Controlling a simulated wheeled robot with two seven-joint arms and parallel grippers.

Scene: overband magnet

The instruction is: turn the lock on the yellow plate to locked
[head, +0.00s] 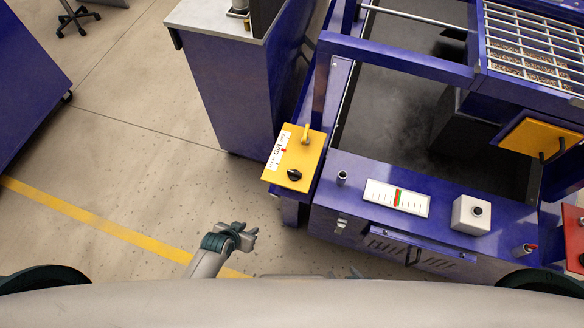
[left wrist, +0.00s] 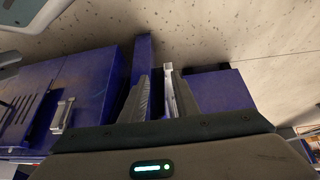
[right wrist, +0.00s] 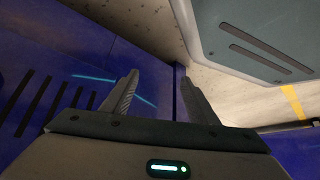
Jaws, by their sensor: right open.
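The yellow plate (head: 309,160) sits at the left front corner of the blue machine in the head view. It carries a black knob (head: 294,175) near its front edge, a small upright yellow piece (head: 306,133) near its back edge, and a white label (head: 277,152) along its left side. I cannot tell the lock's setting at this size. My left gripper (head: 250,234) is in front of the plate and to its left, clear of it. Its fingers (left wrist: 158,85) are apart and empty. My right gripper (right wrist: 158,82) is open and empty in the right wrist view, facing blue panels.
The blue front panel bears a white scale (head: 397,198) with a red-green pointer, and a white button box (head: 471,215). Another yellow plate (head: 545,136) and a red panel (head: 574,236) are at the right. A blue cabinet (head: 232,90) stands behind left. Floor at the left is free.

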